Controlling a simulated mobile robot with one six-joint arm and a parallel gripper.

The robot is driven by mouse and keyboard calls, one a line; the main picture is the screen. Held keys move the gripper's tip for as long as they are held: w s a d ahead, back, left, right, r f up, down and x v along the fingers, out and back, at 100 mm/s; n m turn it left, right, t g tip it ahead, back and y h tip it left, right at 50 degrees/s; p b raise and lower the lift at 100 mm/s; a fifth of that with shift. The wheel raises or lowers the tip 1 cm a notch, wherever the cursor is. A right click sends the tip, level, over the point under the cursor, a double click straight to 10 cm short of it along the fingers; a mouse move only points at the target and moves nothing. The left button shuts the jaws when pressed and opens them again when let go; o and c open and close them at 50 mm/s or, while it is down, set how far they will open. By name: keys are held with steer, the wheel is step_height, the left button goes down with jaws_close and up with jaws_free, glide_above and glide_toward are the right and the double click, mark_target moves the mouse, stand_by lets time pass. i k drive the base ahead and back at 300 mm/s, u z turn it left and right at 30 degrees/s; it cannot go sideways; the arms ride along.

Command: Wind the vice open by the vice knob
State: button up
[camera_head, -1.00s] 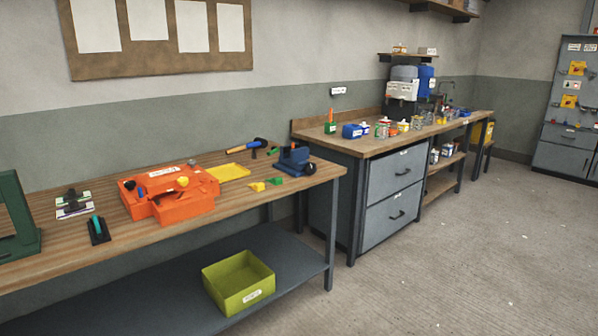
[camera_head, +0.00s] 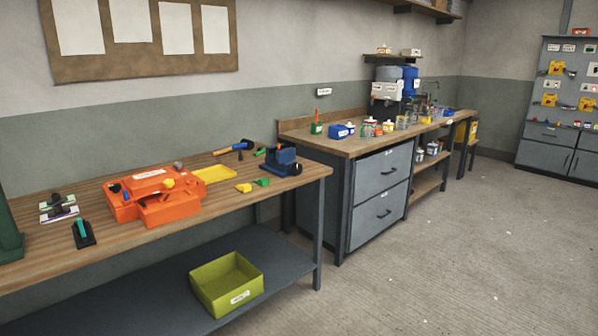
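A dark blue vice (camera_head: 279,160) sits at the right end of the wooden workbench (camera_head: 225,205). Its dark round knob (camera_head: 296,169) is on the right side, close to the bench's end edge. The vice is small in this view, and I cannot tell how far its jaws stand apart. My gripper is not in the picture.
A green bin (camera_head: 227,284) stands on the lower shelf. A grey drawer cabinet (camera_head: 380,192) stands beyond the bench. The floor (camera_head: 450,270) at the right is clear.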

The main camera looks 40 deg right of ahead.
mark_target(297, 169)
steer(key=z, duration=0.05)
steer(key=i, duration=1)
steer(key=u, duration=0.05)
